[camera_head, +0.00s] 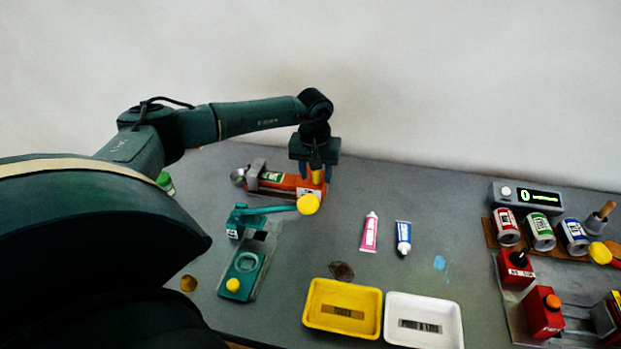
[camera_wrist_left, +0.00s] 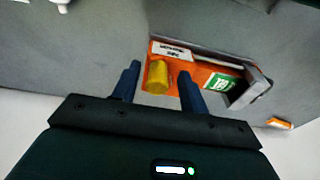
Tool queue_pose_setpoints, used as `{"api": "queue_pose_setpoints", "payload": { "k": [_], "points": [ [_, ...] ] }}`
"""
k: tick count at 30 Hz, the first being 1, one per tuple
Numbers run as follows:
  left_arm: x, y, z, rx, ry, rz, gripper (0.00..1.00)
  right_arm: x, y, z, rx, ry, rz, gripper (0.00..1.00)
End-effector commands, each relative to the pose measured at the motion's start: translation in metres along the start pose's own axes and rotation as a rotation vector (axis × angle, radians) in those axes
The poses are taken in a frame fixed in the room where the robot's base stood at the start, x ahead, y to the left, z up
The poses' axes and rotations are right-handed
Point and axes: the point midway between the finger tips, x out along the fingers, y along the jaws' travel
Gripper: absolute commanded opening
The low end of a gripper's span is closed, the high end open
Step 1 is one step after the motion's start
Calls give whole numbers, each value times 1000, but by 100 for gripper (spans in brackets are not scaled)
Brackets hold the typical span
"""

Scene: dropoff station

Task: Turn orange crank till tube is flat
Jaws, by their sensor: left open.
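The orange crank device (camera_head: 285,186) lies at the back of the table, left of centre, with a grey metal bracket at its left end. Its yellow crank knob (camera_head: 317,174) is at the right end. My left gripper (camera_head: 313,172) points down over that end, open. In the left wrist view, the yellow knob (camera_wrist_left: 157,77) sits between the fingers of the left gripper (camera_wrist_left: 159,86), with visible gaps beside it. A green label (camera_wrist_left: 219,82) shows near the bracket on the orange body (camera_wrist_left: 200,70). I cannot tell how flat the tube is. My right gripper is out of view.
A teal lever press (camera_head: 243,265) with yellow knobs stands in front of the device. A pink tube (camera_head: 370,232) and a blue tube (camera_head: 403,238) lie right of it. Yellow (camera_head: 312,328) and white (camera_head: 456,330) trays are at the front. Cans and red boxes fill the right.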

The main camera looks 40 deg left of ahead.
Motion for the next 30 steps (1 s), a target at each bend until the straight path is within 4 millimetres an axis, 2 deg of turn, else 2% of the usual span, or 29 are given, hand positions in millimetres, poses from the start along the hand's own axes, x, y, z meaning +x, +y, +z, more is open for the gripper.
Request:
{"api": "queue_pose_setpoints", "payload": {
  "k": [5,21,30],
  "points": [
    [-8,1,-2,-1,3,3,44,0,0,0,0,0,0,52],
    [-58,0,-10,-1,4,2,44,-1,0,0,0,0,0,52],
    [-60,0,-10,0,2,2,44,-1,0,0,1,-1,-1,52]
  ]
}}
